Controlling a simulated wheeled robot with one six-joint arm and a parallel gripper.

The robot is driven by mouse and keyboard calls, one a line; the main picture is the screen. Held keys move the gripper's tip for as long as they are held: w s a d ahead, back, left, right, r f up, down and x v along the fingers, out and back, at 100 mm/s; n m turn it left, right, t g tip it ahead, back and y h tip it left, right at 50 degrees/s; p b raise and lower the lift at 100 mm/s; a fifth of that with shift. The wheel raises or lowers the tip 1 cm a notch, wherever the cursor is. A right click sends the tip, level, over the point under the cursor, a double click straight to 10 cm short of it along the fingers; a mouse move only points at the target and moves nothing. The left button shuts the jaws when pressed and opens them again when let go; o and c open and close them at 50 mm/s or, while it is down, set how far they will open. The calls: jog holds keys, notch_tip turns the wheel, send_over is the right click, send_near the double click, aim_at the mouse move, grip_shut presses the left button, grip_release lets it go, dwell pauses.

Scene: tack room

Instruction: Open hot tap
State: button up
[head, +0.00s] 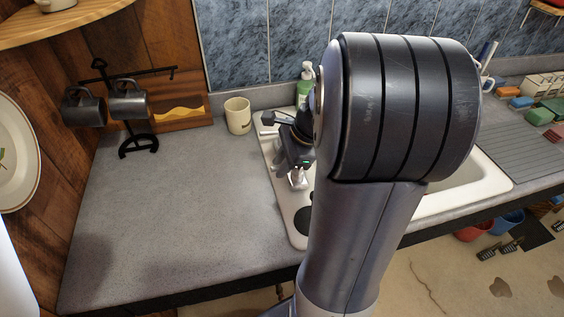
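The white sink (290,225) is set into the grey counter, and my arm covers much of it. My gripper (278,125) is a dark shape at the sink's left back edge, partly behind my arm. I cannot see whether its fingers are open or shut. Small silvery metal (297,180) shows just below the gripper, over the sink; it may be part of a tap, but I cannot tell. The hot tap's handle cannot be made out, and I cannot tell whether the gripper touches it.
A black rack (139,145) with dark mugs stands at the back left. The counter's left part (170,215) is clear. Colored blocks (540,116) lie at the far right.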

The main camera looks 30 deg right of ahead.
grip_shut()
dwell(0.5)
jog(key=n, duration=0.1)
jog(key=s+n+g+p, duration=0.1)
jog(key=n, duration=0.1)
jog(key=n+y, duration=0.1)
jog(key=shift+s+r+g+p, duration=0.1)
jog(key=shift+s+g+p, duration=0.2)
jog(key=shift+p, duration=0.05)
jog(key=shift+s+d+n+g+p, duration=0.1)
jog(key=shift+s+n+g+p, duration=0.15)
jog(key=shift+n, duration=0.5)
jog(key=shift+s+d+n+g+p, duration=0.1)
jog(key=shift+s+n+g, duration=0.2)
jog(key=shift+n, duration=0.4)
jog(key=shift+s+d+n+g+p, duration=0.1)
jog(key=shift+n+g+p, duration=0.2)
jog(key=shift+n, duration=0.45)
jog(key=shift+o, duration=1.3)
grip_release()
